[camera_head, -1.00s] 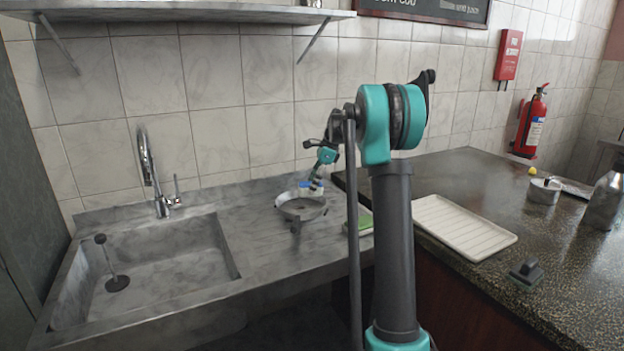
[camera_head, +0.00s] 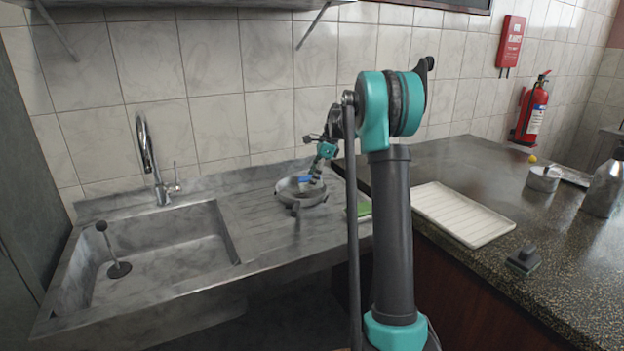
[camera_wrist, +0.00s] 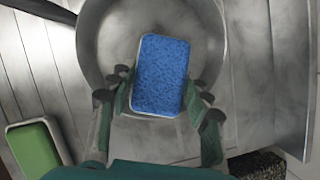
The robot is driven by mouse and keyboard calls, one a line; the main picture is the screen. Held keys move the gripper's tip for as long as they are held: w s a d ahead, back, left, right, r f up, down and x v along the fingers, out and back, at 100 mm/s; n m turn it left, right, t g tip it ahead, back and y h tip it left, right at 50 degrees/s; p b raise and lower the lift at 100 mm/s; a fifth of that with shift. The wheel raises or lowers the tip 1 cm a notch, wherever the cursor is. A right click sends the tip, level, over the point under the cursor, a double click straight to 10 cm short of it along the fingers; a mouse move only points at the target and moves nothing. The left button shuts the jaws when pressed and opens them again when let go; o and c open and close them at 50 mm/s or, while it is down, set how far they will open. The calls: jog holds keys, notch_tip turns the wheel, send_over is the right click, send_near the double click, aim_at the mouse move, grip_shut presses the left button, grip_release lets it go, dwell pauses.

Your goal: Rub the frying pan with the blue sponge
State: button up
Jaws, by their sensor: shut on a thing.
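The frying pan (camera_head: 290,196) is a grey round pan on the drainboard right of the sink, its handle toward the front. In the wrist view the pan (camera_wrist: 105,45) fills the top middle. The blue sponge (camera_wrist: 160,75) has a pale edge and lies over the inside of the pan; it shows small in the head view (camera_head: 305,180). My gripper (camera_wrist: 160,98) is shut on the sponge, one finger at each side of its near half. I cannot tell whether the sponge touches the pan's bottom.
A green sponge-like block in a pale holder (camera_wrist: 35,147) lies close to the pan at lower left. The sink (camera_head: 165,255) is left of the pan. A white ribbed tray (camera_head: 465,215) and a dark handled block (camera_head: 524,260) are on the right counter.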

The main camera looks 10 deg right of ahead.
aim_at(294, 196)
jog(key=shift+f, duration=0.15)
jog(key=shift+c, duration=0.5)
jog(key=shift+s+a+f, duration=0.1)
jog(key=shift+s+a, duration=0.05)
jog(key=shift+a, duration=0.4)
jog(key=shift+s+a+r, duration=0.1)
jog(key=shift+s+a, duration=0.25)
jog(key=shift+a, duration=0.7)
jog(key=shift+s+a+r, duration=0.1)
jog(key=shift+s+a, duration=0.2)
jog(key=shift+a, duration=0.7)
jog(key=shift+s+a+r, duration=0.1)
jog(key=shift+s+a, duration=0.25)
jog(key=shift+a, duration=0.7)
jog(key=shift+d, duration=0.1)
jog(key=shift+w+d+r, duration=0.1)
jog(key=shift+w+d, duration=0.3)
jog(key=shift+d, duration=0.8)
jog(key=shift+w+d+r, duration=0.1)
jog(key=shift+w+d, duration=0.3)
jog(key=shift+d, duration=0.8)
jog(key=shift+w+d, duration=0.4)
jog(key=shift+d, duration=0.8)
